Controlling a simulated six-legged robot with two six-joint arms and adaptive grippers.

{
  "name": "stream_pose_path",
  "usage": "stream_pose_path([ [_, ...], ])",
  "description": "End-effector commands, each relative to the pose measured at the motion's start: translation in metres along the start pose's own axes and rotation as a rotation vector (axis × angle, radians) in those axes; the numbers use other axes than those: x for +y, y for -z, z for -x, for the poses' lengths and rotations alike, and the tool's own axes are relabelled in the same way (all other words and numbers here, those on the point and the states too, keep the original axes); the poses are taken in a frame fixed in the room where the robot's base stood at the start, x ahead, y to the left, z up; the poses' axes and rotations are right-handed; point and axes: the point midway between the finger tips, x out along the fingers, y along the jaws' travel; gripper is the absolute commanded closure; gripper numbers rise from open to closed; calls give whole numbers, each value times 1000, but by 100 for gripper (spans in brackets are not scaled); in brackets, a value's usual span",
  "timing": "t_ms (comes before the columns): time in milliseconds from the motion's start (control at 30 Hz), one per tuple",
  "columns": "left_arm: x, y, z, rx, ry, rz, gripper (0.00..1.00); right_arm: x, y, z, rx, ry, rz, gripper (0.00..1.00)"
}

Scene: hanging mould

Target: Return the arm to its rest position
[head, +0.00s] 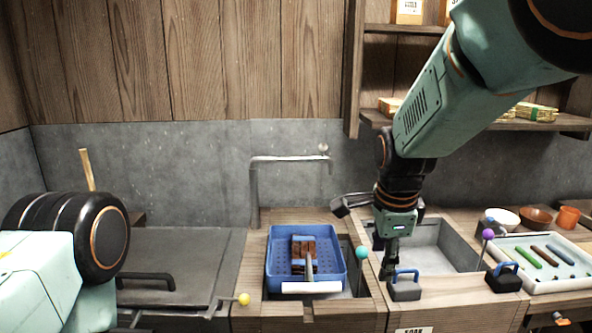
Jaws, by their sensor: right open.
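My right arm comes in from the upper right and reaches down over the counter. Its gripper (388,262) points down at the left side of the right-hand basin (450,255), just behind a grey block with a blue handle (405,287). The gripper is open and I see nothing held in it. The fingertips are small and dark here, so whether they touch the block is unclear. Of my left arm only a pale green link and a black joint show at the lower left; its gripper is out of view.
A blue basket (336,277) with a brown item sits in the left basin, below a metal tap (290,159). A second handled block (504,278), a white tray (577,284) of coloured sticks and bowls stand at right. Shelves (480,124) hang behind my right arm. The grey left counter (185,260) is largely clear.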

Motion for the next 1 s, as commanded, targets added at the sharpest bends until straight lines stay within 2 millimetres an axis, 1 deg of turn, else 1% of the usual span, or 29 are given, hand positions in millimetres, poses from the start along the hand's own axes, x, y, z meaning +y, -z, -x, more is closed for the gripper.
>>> stream_pose_path([
  [100, 0, 0, 0, 0, 0, 0, 60, -12, 2, -2, 6, 60, 114, 46],
  [200, 0, 0, 0, 0, 0, 0, 60, -20, 4, -6, 21, 114, 227, 46],
  [367, 0, 0, 0, 0, 0, 0, 60, -26, 13, -16, 67, 207, 454, 46],
  [433, 0, 0, -1, 0, 0, 0, 60, -22, 19, -30, 97, 240, 584, 46],
  [533, 0, 0, -4, 0, 0, 0, 60, -4, 30, -62, 141, 265, 795, 46],
  [633, 0, 0, -8, 0, 0, 0, 60, 28, 40, -102, 175, 265, 1006, 46],
  [667, 0, 0, -9, 0, 0, 0, 60, 42, 44, -116, 181, 257, 1066, 46],
  [700, 0, 0, -11, 0, 0, 0, 60, 61, 48, -134, 188, 249, 1149, 46],
  [767, 0, 0, -14, 0, 0, 0, 60, 93, 53, -158, 189, 231, 1265, 46],
  [800, 0, 0, -15, 0, 0, 0, 60, 115, 56, -172, 186, 218, 1333, 46],
  [867, 0, 0, -18, 0, 0, 0, 60, 149, 59, -191, 172, 194, 1421, 46],
  [900, 0, 0, -20, 0, 0, 0, 60, 173, 61, -202, 158, 177, 1473, 46],
  [967, 0, 0, -22, 0, 0, 0, 60, 210, 64, -217, 129, 148, 1535, 46],
  [1000, 0, 0, -24, 0, 0, 0, 60, 234, 65, -225, 105, 127, 1569, 46],
])
